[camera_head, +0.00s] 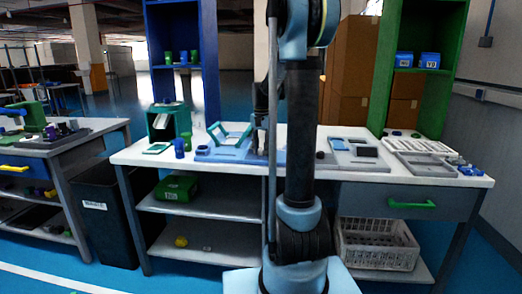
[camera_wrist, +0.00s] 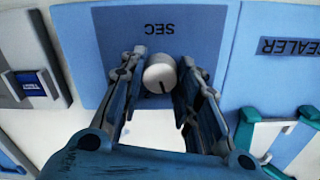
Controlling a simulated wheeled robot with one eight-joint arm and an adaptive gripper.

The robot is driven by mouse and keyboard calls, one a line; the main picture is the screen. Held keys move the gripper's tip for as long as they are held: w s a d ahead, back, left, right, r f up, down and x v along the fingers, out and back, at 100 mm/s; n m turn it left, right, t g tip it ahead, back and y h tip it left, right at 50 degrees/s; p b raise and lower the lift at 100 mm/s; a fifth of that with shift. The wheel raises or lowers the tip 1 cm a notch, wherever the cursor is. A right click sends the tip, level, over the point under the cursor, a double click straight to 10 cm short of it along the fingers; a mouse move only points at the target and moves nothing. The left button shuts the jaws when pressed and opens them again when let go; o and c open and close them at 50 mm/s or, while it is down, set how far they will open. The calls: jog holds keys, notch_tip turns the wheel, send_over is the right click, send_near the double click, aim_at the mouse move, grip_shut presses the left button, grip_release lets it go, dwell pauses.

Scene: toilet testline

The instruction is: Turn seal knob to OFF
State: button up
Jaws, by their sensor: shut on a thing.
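The seal knob (camera_wrist: 161,72) is a round white knob with a short dark mark, pointing toward the bottom of the wrist view. It sits on a blue panel (camera_wrist: 212,45) lettered "SEC", which reads upside down. My gripper (camera_wrist: 159,68) has one finger on each side of the knob and is shut on it. No OFF lettering is readable in either view. In the head view my arm stands in front of the panel, so the knob is hidden there.
A blue panel lettered "SEALER" (camera_wrist: 290,47) and a teal-green handle frame (camera_wrist: 262,140) are at the right in the wrist view. In the head view the white worktop (camera_head: 340,174) carries grey trays (camera_head: 355,158), a white rack (camera_head: 425,168) and a green dispenser (camera_head: 168,122).

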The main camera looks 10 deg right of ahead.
jog(key=n, duration=0.6)
jog(key=shift+w, duration=0.1)
jog(key=n, duration=0.5)
jog(key=shift+n, duration=0.5)
jog(key=o, duration=1.1)
jog(key=shift+c, duration=0.2)
notch_tip(320, 180, up, 12)
